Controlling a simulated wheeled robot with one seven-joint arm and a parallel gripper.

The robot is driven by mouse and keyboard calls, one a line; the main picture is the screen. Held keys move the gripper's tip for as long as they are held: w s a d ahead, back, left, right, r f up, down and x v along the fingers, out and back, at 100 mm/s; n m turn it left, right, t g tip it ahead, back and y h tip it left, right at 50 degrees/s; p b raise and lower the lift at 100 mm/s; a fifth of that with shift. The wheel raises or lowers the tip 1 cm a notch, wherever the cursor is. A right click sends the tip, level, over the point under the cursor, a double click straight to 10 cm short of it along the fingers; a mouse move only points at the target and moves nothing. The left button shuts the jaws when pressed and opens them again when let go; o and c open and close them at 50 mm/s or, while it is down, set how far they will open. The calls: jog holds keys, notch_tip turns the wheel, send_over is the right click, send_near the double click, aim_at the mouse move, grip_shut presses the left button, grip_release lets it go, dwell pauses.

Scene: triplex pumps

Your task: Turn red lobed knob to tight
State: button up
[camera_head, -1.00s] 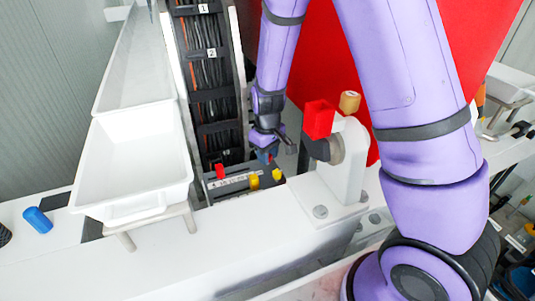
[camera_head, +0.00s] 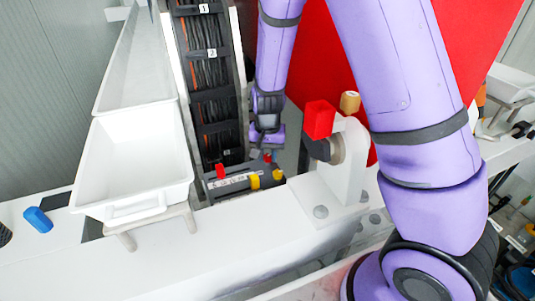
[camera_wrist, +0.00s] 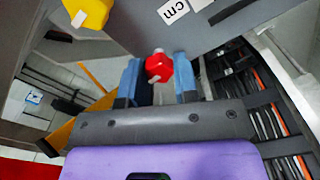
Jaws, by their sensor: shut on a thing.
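The red lobed knob (camera_wrist: 158,67) with a small white mark sits on a grey panel (camera_wrist: 220,25) in the wrist view. My gripper (camera_wrist: 158,77) has its two blue fingers on either side of the knob and is shut on it. In the head view, my gripper (camera_head: 266,154) is low at the panel, behind its yellow knobs. A bit of red (camera_head: 267,158) shows at the fingertips there, but its shape is too small to tell. The fingers' exact contact with the lobes is partly hidden.
A yellow knob (camera_wrist: 90,10) is on the panel, and another red knob (camera_head: 220,171) is at its left end. A white bracket with a red block (camera_head: 320,119) stands close on the right. A cable chain (camera_head: 212,80) and white tray (camera_head: 135,165) are on the left.

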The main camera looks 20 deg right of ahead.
aim_at(267, 156)
jog(key=shift+m, duration=0.9)
jog(key=shift+w, duration=0.1)
jog(key=o, duration=0.9)
notch_tip(267, 156, up, 11)
jog(key=shift+f, duration=0.1)
